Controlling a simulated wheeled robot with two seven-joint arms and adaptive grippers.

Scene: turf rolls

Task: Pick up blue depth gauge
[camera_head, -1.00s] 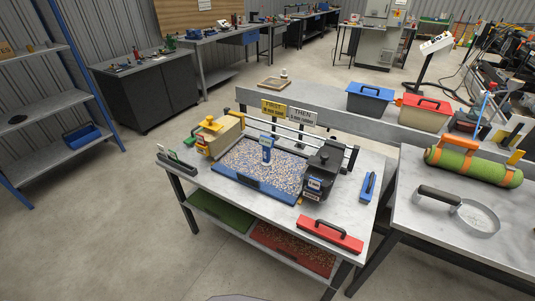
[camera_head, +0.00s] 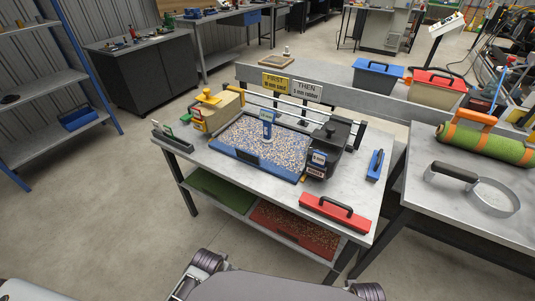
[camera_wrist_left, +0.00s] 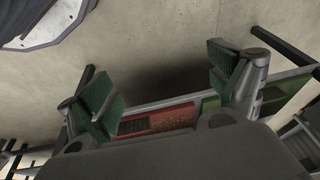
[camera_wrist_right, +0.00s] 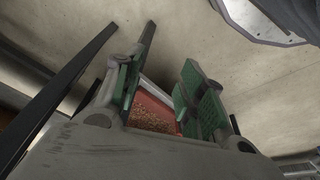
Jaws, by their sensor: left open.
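The blue depth gauge (camera_head: 267,122) stands upright in the gravel-filled blue tray (camera_head: 258,168) on the middle table. It has a pale label near its top. My left gripper (camera_wrist_left: 165,85) is open and empty in the left wrist view, with green pads wide apart. Floor and the table's lower trays show beyond it. My right gripper (camera_wrist_right: 165,85) is open in the right wrist view, its green pads closer together, with nothing seen between them but a red tray beyond. Neither wrist view shows the gauge. Grey arm parts of mine show at the bottom of the head view.
A black box (camera_head: 328,150) and a tan block (camera_head: 217,108) flank the tray, with rails behind. A red float (camera_head: 339,214) and a small blue float (camera_head: 376,164) lie on the table's right. The right table holds a green turf roll (camera_head: 488,145) and a hooped tool (camera_head: 470,180).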

